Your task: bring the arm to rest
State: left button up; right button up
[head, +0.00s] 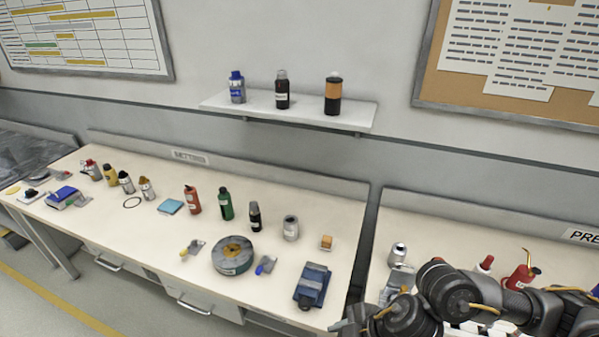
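My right arm (530,308) comes in from the lower right, black with orange cables, and passes in front of the right-hand bench. What seems to be my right gripper (352,325) is at the bottom edge of the head view, partly cut off, near the front corner of the long bench. Its fingers are too unclear to tell whether they are open or shut. I see nothing clearly held. My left arm and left gripper are not in view.
The long bench (112,217) holds several bottles, a round grey-green disc (233,256) and a blue vise-like block (312,286). The right bench (430,222) holds a red oil can (521,277) near my arm. A wall shelf (305,113) carries three bottles.

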jog(key=w+a+r+m+t+y, duration=0.1)
jog(key=a+r+m+t+y, duration=0.3)
jog(key=a, duration=0.4)
jog(key=s+d+f+m+t+h, duration=0.2)
jog(key=d+f+m+h, duration=0.2)
jog(key=d+m+h, duration=0.65)
jog(key=s+d+f+m+g, duration=0.2)
jog(key=s+d+f+g, duration=0.4)
jog(key=s+d, duration=0.65)
notch_tip(320, 180, down, 35)
jog(key=s+d+b, duration=0.1)
jog(key=b, duration=0.6)
jog(key=s+d+f+g+b, duration=0.1)
jog(key=s+d+f+b, duration=0.2)
jog(key=s+f, duration=1.3)
notch_tip(320, 180, down, 3)
jog(key=shift+s+f+b, duration=0.1)
jog(key=shift+s+b, duration=0.05)
jog(key=shift+b, duration=0.25)
